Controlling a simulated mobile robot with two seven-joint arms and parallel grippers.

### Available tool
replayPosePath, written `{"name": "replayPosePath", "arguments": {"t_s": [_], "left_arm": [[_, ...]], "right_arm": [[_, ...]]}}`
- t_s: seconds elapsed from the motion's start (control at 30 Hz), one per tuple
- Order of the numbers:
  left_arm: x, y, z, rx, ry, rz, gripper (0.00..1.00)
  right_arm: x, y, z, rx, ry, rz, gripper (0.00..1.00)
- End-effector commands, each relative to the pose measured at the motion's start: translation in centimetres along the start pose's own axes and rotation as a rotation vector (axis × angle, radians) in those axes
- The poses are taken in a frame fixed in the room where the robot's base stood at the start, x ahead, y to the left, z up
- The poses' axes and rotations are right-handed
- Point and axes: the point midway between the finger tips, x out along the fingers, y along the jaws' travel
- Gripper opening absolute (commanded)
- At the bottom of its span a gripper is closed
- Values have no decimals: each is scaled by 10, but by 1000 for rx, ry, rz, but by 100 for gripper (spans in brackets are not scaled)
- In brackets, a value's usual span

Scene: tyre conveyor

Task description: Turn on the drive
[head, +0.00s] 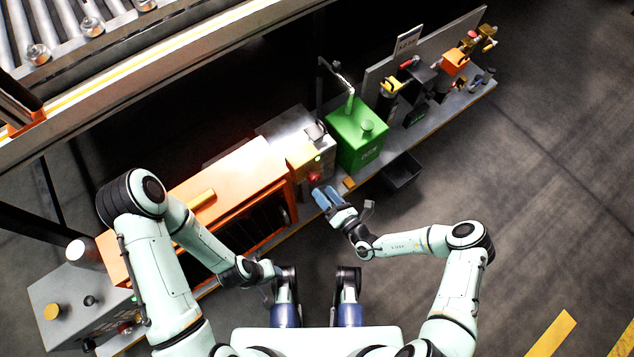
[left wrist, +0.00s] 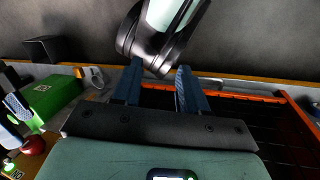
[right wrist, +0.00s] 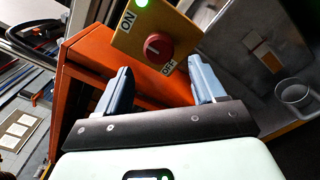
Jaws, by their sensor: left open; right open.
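The drive switch is a yellow panel (right wrist: 126,42) with a red rotary knob (right wrist: 158,47) between the words ON and OFF. A green light (right wrist: 142,3) glows beside ON. I cannot tell the knob's exact setting. In the head view the yellow switch box (head: 301,158) stands at the right end of the orange cabinet. My right gripper (head: 327,196) is open and empty in front of it. In the right wrist view its fingers (right wrist: 160,72) frame the knob from a short distance, apart from it. My left gripper (left wrist: 158,80) is open and empty, low in front of the orange cabinet.
The orange cabinet (head: 228,180) fills the bench's middle. A green box (head: 358,135) stands right of the switch, with a dark bin (head: 401,171) on the bench's near side. A grey control box (head: 80,300) is at left. The floor at right is open.

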Motion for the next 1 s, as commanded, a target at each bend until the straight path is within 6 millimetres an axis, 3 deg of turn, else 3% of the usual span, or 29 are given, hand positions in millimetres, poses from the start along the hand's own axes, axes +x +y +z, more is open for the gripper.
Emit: {"name": "replayPosePath", "arguments": {"t_s": [0.2, 0.4, 1.0], "left_arm": [[-10, 4, 13, 3, -37, 2, 43], [-12, 4, 19, 4, -54, 2, 43], [-12, 4, 19, 4, -55, 2, 43]], "right_arm": [[-46, 0, 0, 3, 1, -2, 69], [-67, 0, -1, 2, 2, -2, 69], [-70, 0, -1, 1, 2, 0, 69]]}}
